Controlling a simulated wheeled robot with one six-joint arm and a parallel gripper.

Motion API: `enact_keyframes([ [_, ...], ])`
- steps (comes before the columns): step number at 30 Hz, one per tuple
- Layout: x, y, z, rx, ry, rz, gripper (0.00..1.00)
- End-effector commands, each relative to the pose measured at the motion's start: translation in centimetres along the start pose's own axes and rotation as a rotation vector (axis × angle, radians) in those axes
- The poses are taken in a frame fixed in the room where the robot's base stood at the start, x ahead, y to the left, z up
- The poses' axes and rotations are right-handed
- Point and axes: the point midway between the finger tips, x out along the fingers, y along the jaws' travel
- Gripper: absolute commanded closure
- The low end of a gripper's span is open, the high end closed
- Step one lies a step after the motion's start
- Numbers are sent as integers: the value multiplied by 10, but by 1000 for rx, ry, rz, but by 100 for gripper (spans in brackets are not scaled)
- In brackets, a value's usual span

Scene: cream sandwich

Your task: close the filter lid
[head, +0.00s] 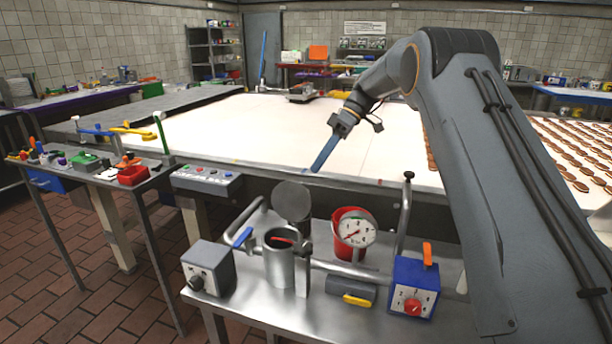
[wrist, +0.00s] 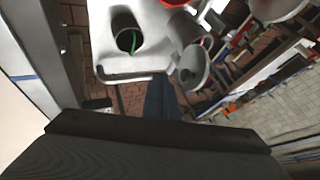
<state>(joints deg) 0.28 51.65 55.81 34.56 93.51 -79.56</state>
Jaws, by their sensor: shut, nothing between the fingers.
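The filter (head: 279,262) is an upright grey metal cylinder on the steel table in the head view. Its round grey lid (head: 292,202) stands raised open behind the cylinder's mouth, leaving the mouth uncovered. My gripper (head: 318,167) has blue fingers that are shut and empty. They point down over the near edge of the white belt, above and beyond the lid and apart from it. In the wrist view the shut fingers (wrist: 160,88) show near the centre. A grey disc (wrist: 194,67) beside them looks like the lid; the filter's mouth is hard to make out there.
The steel table (head: 325,324) also holds a red container (head: 342,247), a dial gauge (head: 357,230), a blue box with a red knob (head: 414,290) and a grey knob box (head: 209,268). An upright lever (head: 404,212) stands right of the gauge. The white belt (head: 240,125) is largely clear.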

Motion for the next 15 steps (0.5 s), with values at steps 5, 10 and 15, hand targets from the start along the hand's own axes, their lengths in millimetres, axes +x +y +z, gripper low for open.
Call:
enact_keyframes([
  [5,35,-2,0,2,0,-3,100],
  [10,46,-19,-3,1,0,1,100],
  [15,52,-33,-4,0,0,0,100],
])
